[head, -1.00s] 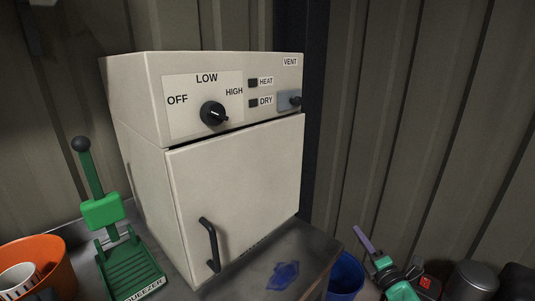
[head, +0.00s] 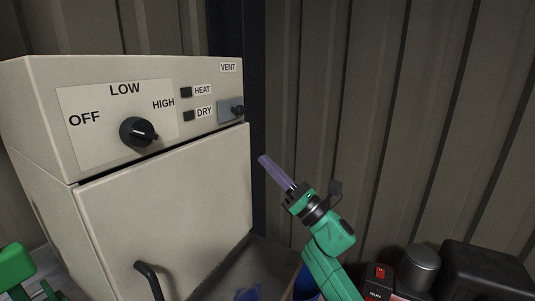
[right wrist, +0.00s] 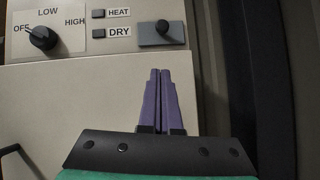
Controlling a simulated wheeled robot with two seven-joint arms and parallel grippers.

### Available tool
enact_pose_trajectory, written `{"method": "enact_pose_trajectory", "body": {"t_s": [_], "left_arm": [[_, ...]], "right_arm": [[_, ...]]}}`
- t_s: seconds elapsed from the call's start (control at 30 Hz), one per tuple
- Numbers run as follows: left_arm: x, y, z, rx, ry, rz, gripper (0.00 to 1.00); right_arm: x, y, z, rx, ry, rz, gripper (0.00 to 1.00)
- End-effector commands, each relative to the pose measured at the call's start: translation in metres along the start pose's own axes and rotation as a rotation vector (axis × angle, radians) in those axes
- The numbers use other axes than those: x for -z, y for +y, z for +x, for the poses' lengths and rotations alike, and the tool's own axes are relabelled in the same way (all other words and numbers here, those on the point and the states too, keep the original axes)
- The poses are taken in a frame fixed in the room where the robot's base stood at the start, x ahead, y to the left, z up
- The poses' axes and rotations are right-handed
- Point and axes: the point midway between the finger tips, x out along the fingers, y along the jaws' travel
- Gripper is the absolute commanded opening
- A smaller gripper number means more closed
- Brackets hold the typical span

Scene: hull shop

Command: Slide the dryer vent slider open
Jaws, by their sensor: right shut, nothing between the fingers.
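The vent slider is a black knob (head: 237,110) on a blue-grey plate (head: 226,113) under the VENT label, at the right end of the dryer's (head: 165,190) top panel. My right gripper (head: 263,160) has purple fingers and a green arm. It is to the right of and below the knob, apart from it. In the right wrist view its fingers (right wrist: 160,72) are together, empty, and point up toward the knob. My left gripper is not in view.
A black dial (head: 138,132) and HEAT and DRY buttons (head: 186,92) are left of the vent. The dryer door has a black handle (head: 150,280). A corrugated wall (head: 370,100) stands behind. A green lever device (head: 15,266) is at lower left.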

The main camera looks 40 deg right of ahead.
Motion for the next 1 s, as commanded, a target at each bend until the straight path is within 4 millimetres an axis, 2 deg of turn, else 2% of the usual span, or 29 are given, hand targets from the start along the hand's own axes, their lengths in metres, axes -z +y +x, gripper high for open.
{"method": "enact_pose_trajectory", "body": {"t_s": [0.03,0.1,0.3,0.4,0.57,0.9,1.0], "left_arm": [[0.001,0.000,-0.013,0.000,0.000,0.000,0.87],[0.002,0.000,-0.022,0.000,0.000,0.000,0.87],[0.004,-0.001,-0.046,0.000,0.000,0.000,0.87],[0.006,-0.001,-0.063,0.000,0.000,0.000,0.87],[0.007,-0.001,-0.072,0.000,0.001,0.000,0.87],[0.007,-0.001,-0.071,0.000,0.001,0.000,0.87],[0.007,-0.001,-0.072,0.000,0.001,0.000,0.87]], "right_arm": [[-0.007,0.001,0.016,-0.001,-0.002,0.000,0.00],[-0.007,0.001,0.032,-0.001,-0.001,0.001,0.00],[-0.007,0.001,0.076,0.001,-0.001,0.001,0.00],[-0.021,0.001,0.090,0.000,0.001,-0.001,0.00],[-0.029,0.000,0.099,0.002,0.002,0.000,0.00],[-0.028,-0.001,0.099,0.002,0.001,0.001,0.00],[-0.035,0.001,0.103,0.000,0.000,-0.001,0.00]]}}
